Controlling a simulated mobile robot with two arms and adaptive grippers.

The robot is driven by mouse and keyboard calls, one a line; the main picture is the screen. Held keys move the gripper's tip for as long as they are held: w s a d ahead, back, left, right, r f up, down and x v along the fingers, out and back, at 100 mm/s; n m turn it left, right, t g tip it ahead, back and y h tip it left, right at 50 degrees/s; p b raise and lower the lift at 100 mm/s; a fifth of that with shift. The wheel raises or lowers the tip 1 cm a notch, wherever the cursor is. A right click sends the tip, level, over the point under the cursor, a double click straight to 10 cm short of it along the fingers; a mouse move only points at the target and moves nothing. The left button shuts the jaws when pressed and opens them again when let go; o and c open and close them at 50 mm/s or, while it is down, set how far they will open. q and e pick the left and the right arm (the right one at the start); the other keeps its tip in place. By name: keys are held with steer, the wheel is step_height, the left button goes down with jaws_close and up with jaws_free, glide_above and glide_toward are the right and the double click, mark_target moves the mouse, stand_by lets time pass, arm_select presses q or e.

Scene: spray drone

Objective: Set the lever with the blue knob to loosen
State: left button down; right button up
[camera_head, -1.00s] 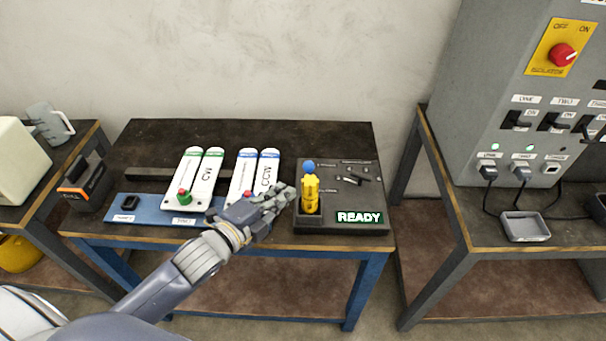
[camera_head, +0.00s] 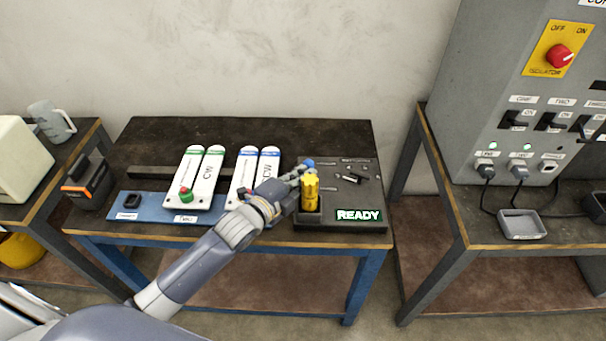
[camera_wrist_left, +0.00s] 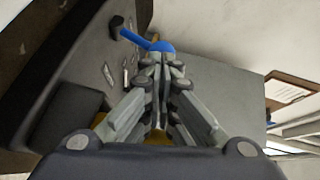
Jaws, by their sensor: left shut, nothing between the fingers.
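The blue knob (camera_head: 308,164) of the lever shows just behind the yellow tool (camera_head: 310,192) on the black panel (camera_head: 360,200). In the left wrist view the blue knob (camera_wrist_left: 161,46) tops a blue lever arm (camera_wrist_left: 134,37) that runs to a dark pivot. My left gripper (camera_head: 298,172) is shut and empty. Its fingertips are right at the knob, on its left side in the head view; I cannot tell if they touch. The lever's markings are too small to read. My right gripper is not in view.
A lit READY sign (camera_head: 359,215) is at the panel's front. White propeller packs (camera_head: 194,178) lie to the left on a blue strip (camera_head: 158,209). A grey control cabinet (camera_head: 490,90) stands on the right table. The back of the middle table is mostly clear.

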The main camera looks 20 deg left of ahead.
arm_select(q)
steer(key=shift+w+r+p, duration=0.15)
steer(key=shift+r+p, duration=0.2)
steer(key=shift+p, duration=0.3)
steer(key=shift+a+g, duration=0.1)
steer(key=shift+g, duration=0.2)
steer(key=shift+w+a+r+n+g+p, duration=0.1)
steer(key=shift+w+r+n+g+p, duration=0.3)
steer(key=shift+p, duration=1.2)
steer(key=shift+g, duration=0.5)
steer(key=shift+w+a+r+p, duration=0.2)
steer(key=shift+w+p, duration=0.3)
steer(key=shift+w, duration=0.2)
steer(key=shift+w+a+r+p, duration=0.2)
steer(key=shift+w+p, duration=0.35)
steer(key=shift+w, duration=0.2)
steer(key=shift+w+a+r+p, duration=0.1)
steer(key=shift+w+a+p, duration=0.1)
steer(key=shift+w+p, duration=0.4)
steer(key=shift+r, duration=0.15)
